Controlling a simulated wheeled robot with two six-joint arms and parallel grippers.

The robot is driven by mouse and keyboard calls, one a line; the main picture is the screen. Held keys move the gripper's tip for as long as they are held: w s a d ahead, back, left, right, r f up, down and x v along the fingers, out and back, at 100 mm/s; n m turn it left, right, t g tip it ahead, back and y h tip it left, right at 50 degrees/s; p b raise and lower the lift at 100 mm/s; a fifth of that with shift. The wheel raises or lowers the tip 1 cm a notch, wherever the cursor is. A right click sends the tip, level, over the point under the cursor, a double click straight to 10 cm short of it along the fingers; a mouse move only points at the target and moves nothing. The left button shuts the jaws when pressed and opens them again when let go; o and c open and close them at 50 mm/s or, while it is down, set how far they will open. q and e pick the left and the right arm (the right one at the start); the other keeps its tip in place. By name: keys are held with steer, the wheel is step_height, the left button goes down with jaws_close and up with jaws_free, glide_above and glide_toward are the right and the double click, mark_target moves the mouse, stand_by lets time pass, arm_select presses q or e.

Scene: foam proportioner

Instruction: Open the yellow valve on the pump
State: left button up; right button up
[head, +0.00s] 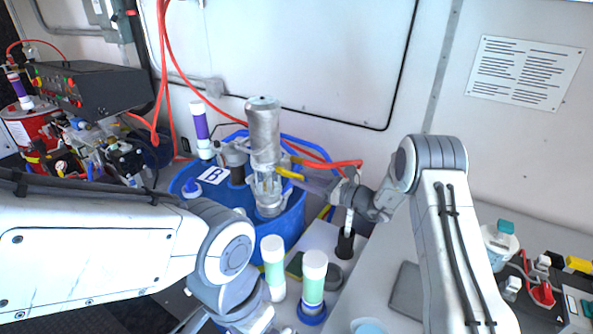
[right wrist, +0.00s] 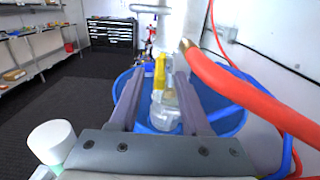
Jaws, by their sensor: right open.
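The pump (head: 264,135) is a silver upright cylinder standing at the blue drum. Its yellow valve (head: 289,174) is a small handle on the pump's right side, low down. In the right wrist view the yellow valve (right wrist: 160,72) stands upright in front of the pump's clear-grey lower body (right wrist: 165,108). My right gripper (head: 304,182) reaches in from the right, at the valve. In the right wrist view its open fingers (right wrist: 158,85) lie either side of the valve; I cannot tell whether they touch it. My left arm crosses the lower left; its fingers are out of view.
The blue drum (head: 237,195) stands under the pump. A red hose (right wrist: 235,82) runs close along the right gripper's right side. Capped white-green bottles (head: 313,277) stand in front. A black control box (head: 90,88) is at far left. The wall is close behind.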

mark_target(289, 174)
steer(key=shift+p+x, duration=0.35)
steer(key=shift+x, duration=1.05)
jaws_close()
stand_by(0.4)
